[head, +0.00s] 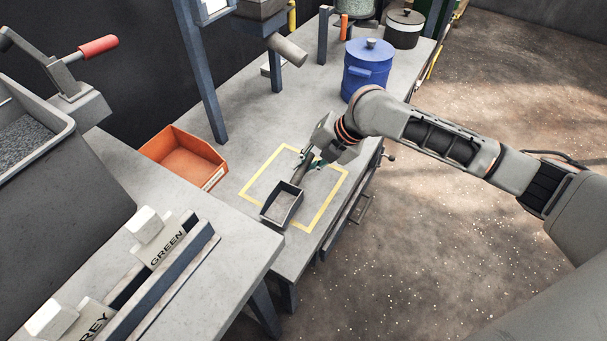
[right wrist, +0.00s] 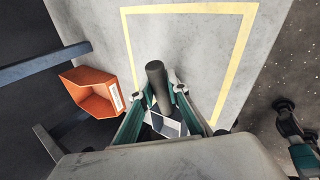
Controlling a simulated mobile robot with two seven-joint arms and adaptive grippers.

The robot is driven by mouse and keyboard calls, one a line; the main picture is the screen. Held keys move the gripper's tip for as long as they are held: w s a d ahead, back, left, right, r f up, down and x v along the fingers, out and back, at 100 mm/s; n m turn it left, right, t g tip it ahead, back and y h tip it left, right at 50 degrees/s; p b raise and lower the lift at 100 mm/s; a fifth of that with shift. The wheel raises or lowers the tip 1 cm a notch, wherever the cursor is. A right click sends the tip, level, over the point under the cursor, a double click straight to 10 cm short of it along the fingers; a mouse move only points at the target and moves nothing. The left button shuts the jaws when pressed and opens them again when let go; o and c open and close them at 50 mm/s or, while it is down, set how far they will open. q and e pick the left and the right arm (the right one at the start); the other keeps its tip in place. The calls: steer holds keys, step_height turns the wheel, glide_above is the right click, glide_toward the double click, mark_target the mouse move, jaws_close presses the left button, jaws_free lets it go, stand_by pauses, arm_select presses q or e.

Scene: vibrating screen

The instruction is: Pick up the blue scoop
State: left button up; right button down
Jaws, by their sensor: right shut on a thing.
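The scoop (head: 281,206) is a small open box with a round handle and looks dark grey rather than blue. It is at the yellow outline's near edge in the head view, tilt and table contact unclear. My right gripper (head: 311,164) is over the outline, shut on the scoop's handle.
The yellow outline (head: 322,211) marks the grey table (head: 240,135). An orange bin (head: 185,157) is left of it. A blue lidded bucket (head: 368,70) and a dark-lidded pot (head: 404,28) stand farther back. Blue posts rise along the left. Speckled floor lies right.

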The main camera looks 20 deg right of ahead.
steer(key=r, duration=0.2)
steer(key=r+p, duration=0.1)
steer(key=r, duration=0.3)
steer(key=shift+w+r+p, duration=0.25)
steer(key=shift+r+p, duration=0.05)
steer(key=shift+r, duration=0.05)
arm_select(q)
steer(key=shift+g+y, duration=0.4)
steer(key=shift+y, duration=0.2)
steer(key=a+p, duration=0.1)
steer(key=s+a+f+p, duration=0.1)
steer(key=s+a+p, duration=0.1)
steer(key=shift+a+f, duration=0.4)
arm_select(e)
step_height(320, 180, up, 11)
steer(key=shift+s+f, duration=0.15)
steer(key=shift+s, duration=0.1)
arm_select(q)
steer(key=shift+w+r, duration=0.1)
steer(key=shift+d, duration=0.1)
